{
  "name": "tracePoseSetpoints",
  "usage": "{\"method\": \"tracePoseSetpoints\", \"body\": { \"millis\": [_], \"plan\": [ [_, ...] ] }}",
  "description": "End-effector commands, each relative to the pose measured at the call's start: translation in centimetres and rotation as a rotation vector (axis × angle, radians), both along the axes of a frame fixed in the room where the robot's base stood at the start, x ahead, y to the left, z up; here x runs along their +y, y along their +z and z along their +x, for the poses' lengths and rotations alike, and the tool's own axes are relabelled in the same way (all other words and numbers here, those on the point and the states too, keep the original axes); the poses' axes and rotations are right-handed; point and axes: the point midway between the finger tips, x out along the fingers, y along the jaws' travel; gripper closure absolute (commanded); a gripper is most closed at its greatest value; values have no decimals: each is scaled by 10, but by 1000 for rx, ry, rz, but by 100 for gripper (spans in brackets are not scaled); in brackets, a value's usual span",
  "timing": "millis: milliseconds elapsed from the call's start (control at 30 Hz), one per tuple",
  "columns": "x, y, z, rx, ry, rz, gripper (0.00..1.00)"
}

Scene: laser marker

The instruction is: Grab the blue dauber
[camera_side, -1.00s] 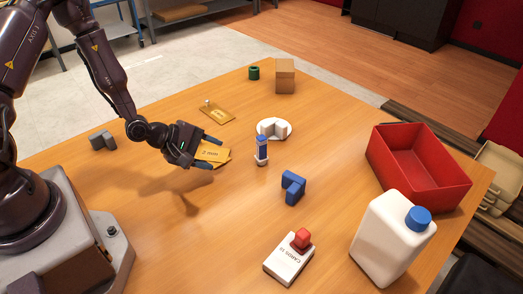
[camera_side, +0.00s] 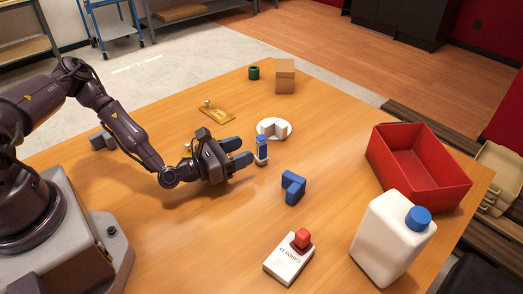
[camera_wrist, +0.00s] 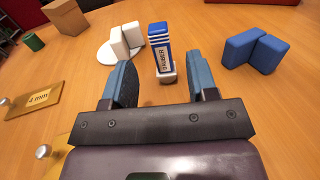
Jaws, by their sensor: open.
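The blue dauber (camera_side: 261,152) is a small upright bottle with a blue-and-white striped upper part and a white base, standing on the table. My gripper (camera_side: 242,152) is open and low over the table, just left of the dauber in the side view. In the wrist view the dauber (camera_wrist: 161,52) stands upright just ahead of the gap between my two blue-grey fingers (camera_wrist: 158,82). Nothing is held between the fingers. The lowest part of the dauber's base is seen clearly, with no finger visibly touching it.
A white plate with white blocks (camera_side: 274,129) stands behind the dauber, and a blue angled block (camera_side: 293,187) lies to its front right. A "4 mm" plate (camera_wrist: 33,100) lies left.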

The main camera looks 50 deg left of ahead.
Motion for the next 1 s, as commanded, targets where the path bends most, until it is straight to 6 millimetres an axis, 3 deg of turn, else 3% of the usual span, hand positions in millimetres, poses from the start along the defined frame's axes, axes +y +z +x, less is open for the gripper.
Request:
{"method": "tracePoseSetpoints", "body": {
  "millis": [233,500,800,867,1000],
  "plan": [
    [-4,-1,19,-1,-1,3,47],
    [-12,-2,56,-1,-1,2,47],
    [-13,-3,61,1,-1,1,47],
    [-13,-3,61,1,-1,1,58],
    [-13,-3,61,1,-1,1,90]
  ]
}}
